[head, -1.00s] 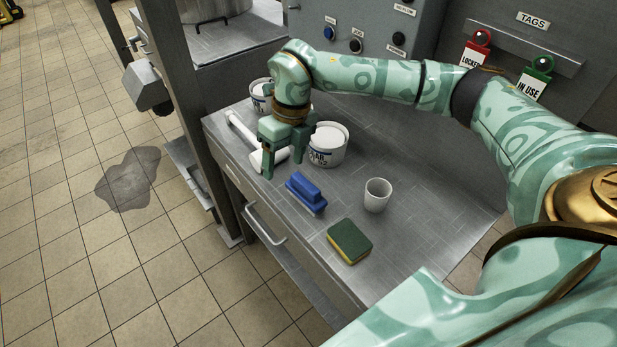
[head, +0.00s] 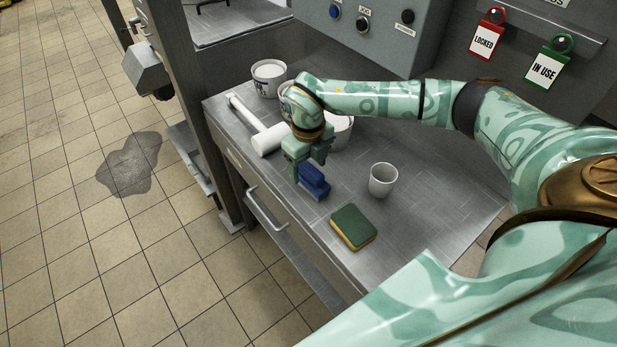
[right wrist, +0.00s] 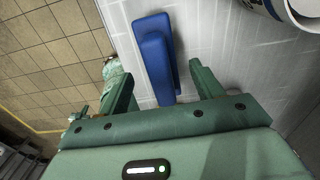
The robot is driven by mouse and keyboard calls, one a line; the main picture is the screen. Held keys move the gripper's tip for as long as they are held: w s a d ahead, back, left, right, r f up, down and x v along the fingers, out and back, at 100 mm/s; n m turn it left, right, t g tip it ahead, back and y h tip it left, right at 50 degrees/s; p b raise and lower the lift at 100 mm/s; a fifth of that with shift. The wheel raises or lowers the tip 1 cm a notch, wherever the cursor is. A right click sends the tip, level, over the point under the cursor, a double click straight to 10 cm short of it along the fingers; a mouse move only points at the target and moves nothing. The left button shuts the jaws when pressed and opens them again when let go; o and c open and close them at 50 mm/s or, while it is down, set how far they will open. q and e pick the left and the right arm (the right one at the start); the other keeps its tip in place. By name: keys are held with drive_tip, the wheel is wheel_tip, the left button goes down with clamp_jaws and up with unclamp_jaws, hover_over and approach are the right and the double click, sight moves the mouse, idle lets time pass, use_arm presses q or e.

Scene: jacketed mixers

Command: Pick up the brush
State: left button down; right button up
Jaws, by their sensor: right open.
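The blue brush (head: 314,181) lies on the metal bench (head: 420,205) near its front edge. My right gripper (head: 308,170) is over the brush's far end in the head view, with its fingers pointing down. In the right wrist view the brush (right wrist: 157,58) lies ahead, with its near end between the two open fingers of the right gripper (right wrist: 163,88). Bench surface shows between the brush and the right finger, so the gripper is not closed on it. Part of the brush is hidden behind the gripper in the head view. My left gripper is not in view.
A green and yellow sponge (head: 352,227) and a white cup (head: 383,179) stand close to the right of the brush. A white mallet (head: 266,139) and white tubs (head: 268,78) are behind the gripper. A drawer handle (head: 267,217) juts from the bench front.

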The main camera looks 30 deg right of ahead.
sight(309, 166)
wheel_tip(309, 166, down, 3)
drive_tip(key=shift+d, duration=0.1)
drive_tip(key=c, duration=1.1)
drive_tip(key=shift+r, duration=0.1)
drive_tip(key=shift+w+r, duration=0.1)
drive_tip(key=shift+r, duration=0.4)
drive_tip(key=shift+c, duration=0.2)
wheel_tip(309, 166, up, 2)
drive_tip(key=shift+r, duration=0.25)
drive_tip(key=s+d+r+p, duration=0.2)
drive_tip(key=s+d+r, duration=0.7)
drive_tip(key=d, duration=0.1)
drive_tip(key=shift+s+d+r, duration=0.15)
drive_tip(key=shift+d+r, duration=0.05)
drive_tip(key=shift+d, duration=0.1)
